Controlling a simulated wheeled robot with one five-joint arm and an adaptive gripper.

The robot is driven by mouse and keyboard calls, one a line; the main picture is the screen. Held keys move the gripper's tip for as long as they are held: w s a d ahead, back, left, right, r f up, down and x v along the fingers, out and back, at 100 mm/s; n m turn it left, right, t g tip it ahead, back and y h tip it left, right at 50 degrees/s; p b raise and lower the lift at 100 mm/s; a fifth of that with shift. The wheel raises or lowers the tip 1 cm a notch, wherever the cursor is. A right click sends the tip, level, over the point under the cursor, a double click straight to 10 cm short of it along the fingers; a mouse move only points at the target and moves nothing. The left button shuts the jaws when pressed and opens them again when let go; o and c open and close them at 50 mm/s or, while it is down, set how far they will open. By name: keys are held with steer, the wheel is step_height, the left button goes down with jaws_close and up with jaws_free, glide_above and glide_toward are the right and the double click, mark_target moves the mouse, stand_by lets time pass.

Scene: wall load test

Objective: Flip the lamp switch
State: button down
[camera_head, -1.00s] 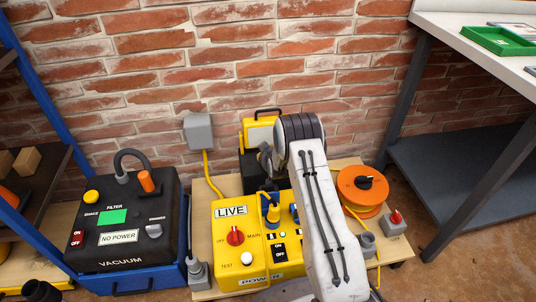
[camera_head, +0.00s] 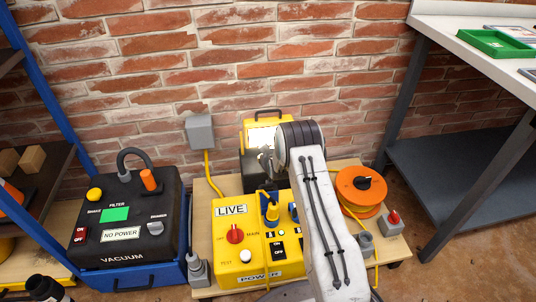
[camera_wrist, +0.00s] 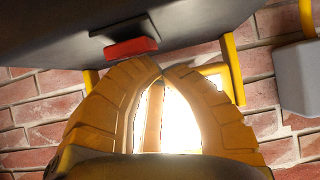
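The yellow work lamp (camera_head: 248,124) with a black handle stands against the brick wall. Its panel looks bright white, and glows between my fingers in the wrist view (camera_wrist: 182,125). A red switch (camera_wrist: 130,47) sits on a dark plate on the lamp's black lower part (camera_wrist: 190,25). My gripper (camera_wrist: 162,74) has its ribbed, curved fingers meeting at the tips, with nothing held. The tips are just beside the red switch in the picture; I cannot tell whether they touch it. In the head view my gripper (camera_head: 266,162) is in front of the lamp, partly hidden by my arm.
The yellow power box (camera_head: 226,256) with a red knob stands in front of the lamp. A black vacuum unit (camera_head: 125,243) is at the left. An orange cable reel (camera_head: 349,187) is at the right. A grey wall box (camera_head: 200,131) hangs left of the lamp.

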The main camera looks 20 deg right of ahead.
steer(key=shift+s+r, duration=0.15)
steer(key=shift+s, duration=0.1)
steer(key=shift+w+r, duration=0.1)
steer(key=shift+r, duration=0.4)
step_height(320, 180, up, 4)
steer(key=shift+w+p, duration=0.1)
steer(key=shift+p, duration=0.95)
steer(key=s+a+r+p, duration=0.1)
steer(key=s+r+p, duration=0.2)
steer(key=s+r, duration=0.2)
steer(key=shift+r+p, duration=0.3)
steer(key=shift+r, duration=0.8)
steer(key=shift+s, duration=0.1)
